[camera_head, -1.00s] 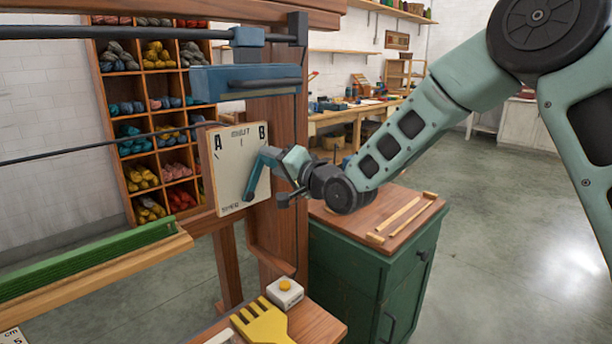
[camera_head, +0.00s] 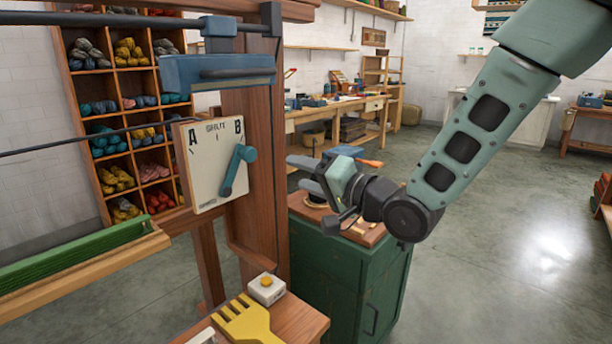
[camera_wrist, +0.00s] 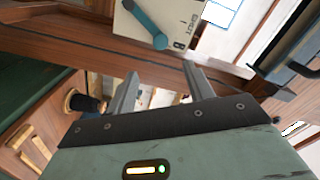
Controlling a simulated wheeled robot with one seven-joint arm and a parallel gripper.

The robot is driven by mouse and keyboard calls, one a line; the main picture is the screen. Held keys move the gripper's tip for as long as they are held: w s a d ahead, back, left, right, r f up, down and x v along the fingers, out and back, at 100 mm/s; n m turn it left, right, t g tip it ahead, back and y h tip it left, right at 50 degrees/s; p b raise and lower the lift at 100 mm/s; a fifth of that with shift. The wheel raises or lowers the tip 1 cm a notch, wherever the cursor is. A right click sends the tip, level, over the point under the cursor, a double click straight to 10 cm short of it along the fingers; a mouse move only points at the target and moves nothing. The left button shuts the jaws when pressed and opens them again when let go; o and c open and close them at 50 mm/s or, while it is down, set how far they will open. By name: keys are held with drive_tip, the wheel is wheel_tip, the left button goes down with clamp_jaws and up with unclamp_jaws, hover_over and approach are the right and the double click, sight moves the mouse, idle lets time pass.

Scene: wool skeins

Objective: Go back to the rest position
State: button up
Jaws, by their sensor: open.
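My gripper (camera_head: 305,174) is open and empty in the head view, to the right of the wooden loom post and above the green cabinet. Its fingers point left toward the post, apart from the lever. The white A/B panel (camera_head: 205,185) is on the post, and its blue lever (camera_head: 236,170) has its free upper end toward B. In the wrist view the two open fingers (camera_wrist: 162,88) show with nothing between them. The panel (camera_wrist: 180,25) and lever (camera_wrist: 147,25) are beyond them at the top.
The green cabinet (camera_head: 340,275) stands below my gripper, with small items on its top. A yellow comb (camera_head: 245,322) and a white box with a yellow button (camera_head: 266,289) lie on the near wooden ledge. Yarn shelves (camera_head: 130,110) stand behind. Open floor (camera_head: 500,230) lies to the right.

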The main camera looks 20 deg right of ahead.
drive_tip(key=s+a+f+n+g+h+p, duration=0.2)
drive_tip(key=s+n+g+h+p, duration=0.15)
drive_tip(key=s, duration=0.25)
drive_tip(key=s+a+f+n+g+h+p, duration=0.25)
drive_tip(key=s+n+g, duration=0.2)
drive_tip(key=s, duration=0.25)
drive_tip(key=s+d+r+n+g+h+p, duration=0.1)
drive_tip(key=s+n+g, duration=0.1)
drive_tip(key=s, duration=0.7)
drive_tip(key=s+d+n+g+h+p, duration=0.2)
drive_tip(key=s+g, duration=0.3)
drive_tip(key=s, duration=0.3)
drive_tip(key=shift+s+d+r+n, duration=0.3)
drive_tip(key=shift+s+r+n, duration=0.05)
drive_tip(key=shift+r+n, duration=0.05)
